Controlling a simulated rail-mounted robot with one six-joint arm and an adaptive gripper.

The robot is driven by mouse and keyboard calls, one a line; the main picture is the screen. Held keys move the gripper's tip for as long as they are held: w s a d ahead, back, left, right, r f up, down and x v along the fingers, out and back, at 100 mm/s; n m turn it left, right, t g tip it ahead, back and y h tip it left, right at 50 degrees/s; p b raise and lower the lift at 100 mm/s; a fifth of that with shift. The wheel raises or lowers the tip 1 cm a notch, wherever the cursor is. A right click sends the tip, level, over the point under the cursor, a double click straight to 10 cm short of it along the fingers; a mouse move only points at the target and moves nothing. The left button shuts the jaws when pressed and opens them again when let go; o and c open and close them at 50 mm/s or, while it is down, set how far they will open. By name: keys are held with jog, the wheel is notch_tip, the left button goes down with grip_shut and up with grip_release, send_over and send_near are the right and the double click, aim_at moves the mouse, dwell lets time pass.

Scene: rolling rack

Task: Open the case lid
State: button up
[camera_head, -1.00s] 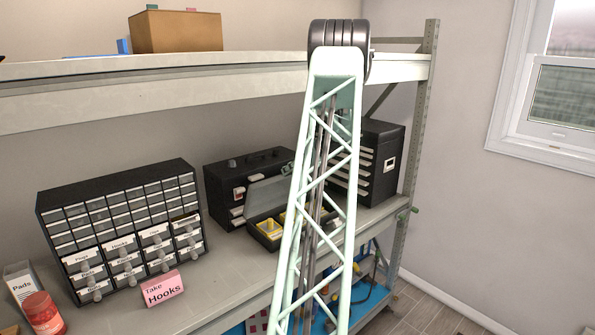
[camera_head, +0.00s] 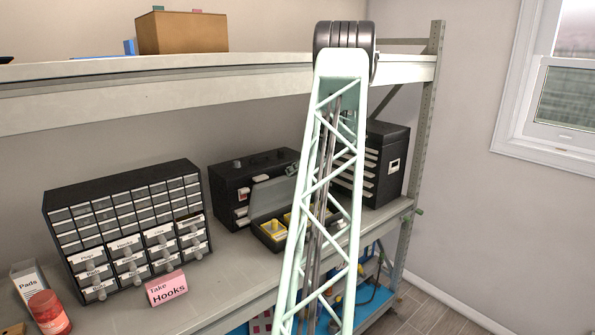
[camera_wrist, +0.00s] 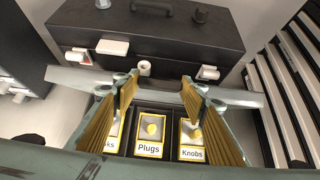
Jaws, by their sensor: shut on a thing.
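The small dark case (camera_head: 268,236) stands on the middle shelf, partly behind my arm. Its grey lid (camera_head: 272,192) is raised and leans up at the back, with its top edge near the black toolbox. Inside the case are yellow-framed compartments, with labels reading "Plugs" (camera_wrist: 149,140) and "Knobs" (camera_wrist: 191,140).
A black toolbox (camera_head: 232,185) stands close behind the lid. A black drawer chest (camera_head: 388,150) is to the right. A labelled drawer cabinet (camera_head: 120,190) and a pink "Take Hooks" card (camera_head: 166,288) are to the left. The upper shelf (camera_head: 200,100) runs above. Shelf front is clear between card and case.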

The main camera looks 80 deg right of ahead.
jog(key=shift+r, duration=0.15)
jog(key=o, duration=1.1)
jog(key=shift+s+a, duration=0.1)
jog(key=shift+s, duration=0.05)
jog(key=shift+v, duration=5.8)
